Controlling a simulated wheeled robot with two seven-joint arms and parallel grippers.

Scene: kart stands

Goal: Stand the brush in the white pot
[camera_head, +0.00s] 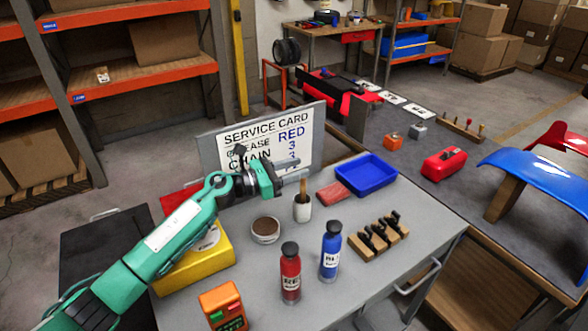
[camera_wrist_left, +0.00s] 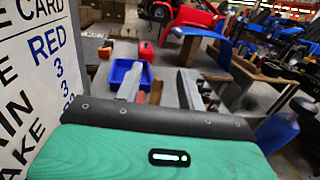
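The white pot (camera_head: 303,211) stands on the grey table, right of the round tin. The brush (camera_head: 304,188) stands in it, nearly upright, with its brown handle up; its lower end is hidden inside the pot. My left gripper (camera_head: 301,173) is just above and behind the pot, close to the handle top. In the left wrist view its two fingers (camera_wrist_left: 158,87) are apart, with a brown handle-like piece (camera_wrist_left: 156,92) showing between them. I cannot tell whether they touch it. My right gripper is not in view.
A service card (camera_head: 265,140) stands behind my left gripper. Around the pot are a tin of brown stuff (camera_head: 265,230), red bottle (camera_head: 290,273), blue bottle (camera_head: 330,252), reddish block (camera_head: 333,194), blue tray (camera_head: 366,187), wooden rack (camera_head: 379,240) and yellow box (camera_head: 205,263).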

